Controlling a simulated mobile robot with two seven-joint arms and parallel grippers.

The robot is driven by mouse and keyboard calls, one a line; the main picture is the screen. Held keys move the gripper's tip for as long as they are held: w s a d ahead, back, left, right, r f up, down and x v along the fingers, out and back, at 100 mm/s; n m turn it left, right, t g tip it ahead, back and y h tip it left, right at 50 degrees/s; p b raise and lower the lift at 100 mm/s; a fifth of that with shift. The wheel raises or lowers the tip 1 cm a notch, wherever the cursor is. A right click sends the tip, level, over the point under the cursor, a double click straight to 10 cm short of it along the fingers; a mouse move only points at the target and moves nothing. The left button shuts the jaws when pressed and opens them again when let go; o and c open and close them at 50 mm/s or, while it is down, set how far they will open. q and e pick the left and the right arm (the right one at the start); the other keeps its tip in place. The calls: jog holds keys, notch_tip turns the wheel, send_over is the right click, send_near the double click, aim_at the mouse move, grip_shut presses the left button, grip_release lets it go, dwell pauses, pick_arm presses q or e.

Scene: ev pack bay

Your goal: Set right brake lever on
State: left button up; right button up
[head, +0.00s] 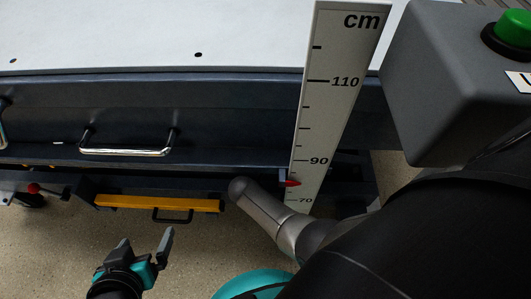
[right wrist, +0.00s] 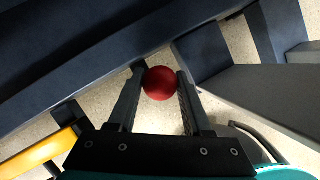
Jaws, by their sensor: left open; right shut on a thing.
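The right brake lever's red ball knob (right wrist: 160,83) shows in the right wrist view, between the fingers of my right gripper (right wrist: 161,74). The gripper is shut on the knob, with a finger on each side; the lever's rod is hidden. In the head view my right arm covers this area, and I cannot make out the right gripper or that knob there. My left gripper (head: 146,243) is open and empty at the lower left of the head view, below the cart. Another lever with a red knob (head: 33,188) sits at the cart's far left.
The dark cart frame (head: 230,105) with a white top (head: 150,35) spans the view. A yellow bar (head: 155,203) with a black handle and a chrome handle (head: 125,151) stick out at its front. A cm scale (head: 325,120) and a grey box with a green button (head: 515,27) stand at right.

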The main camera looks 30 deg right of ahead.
grip_shut()
dwell(0.8)
